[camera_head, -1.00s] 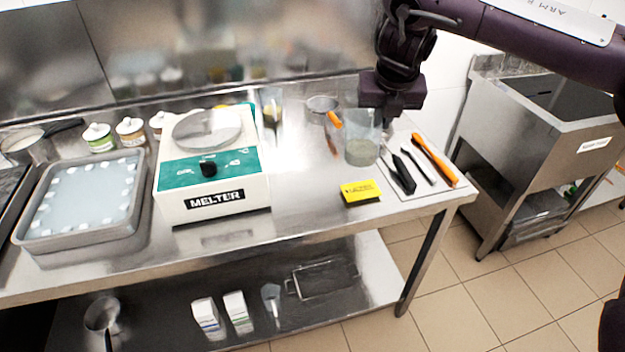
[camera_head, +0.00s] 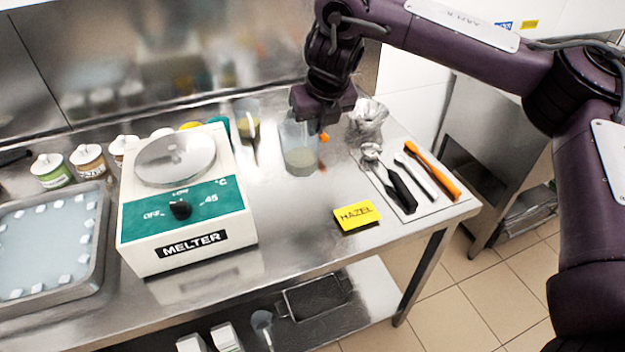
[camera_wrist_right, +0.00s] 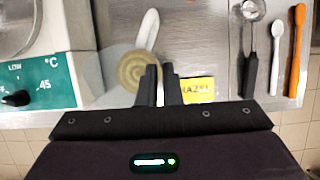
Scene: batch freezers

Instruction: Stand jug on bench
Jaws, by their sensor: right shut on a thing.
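A clear jug (camera_head: 299,158) with a grey-green layer in its bottom is upright over the steel bench (camera_head: 285,215), right of the melter. My right gripper (camera_head: 312,118) is at its upper right side, shut on it. In the right wrist view the shut fingers (camera_wrist_right: 160,85) are beside the jug, whose olive contents (camera_wrist_right: 137,70) show through it. I cannot tell whether its base touches the bench or is slightly above it. My left gripper is not in view.
The melter (camera_head: 185,215) is left of the jug, a yellow HAZEL card (camera_head: 357,215) in front right. A metal pot (camera_head: 367,118) stands behind right. Tools, including an orange-handled one (camera_head: 432,170), lie at right. Another clear vessel (camera_head: 247,125) is behind left. Bench before the jug is clear.

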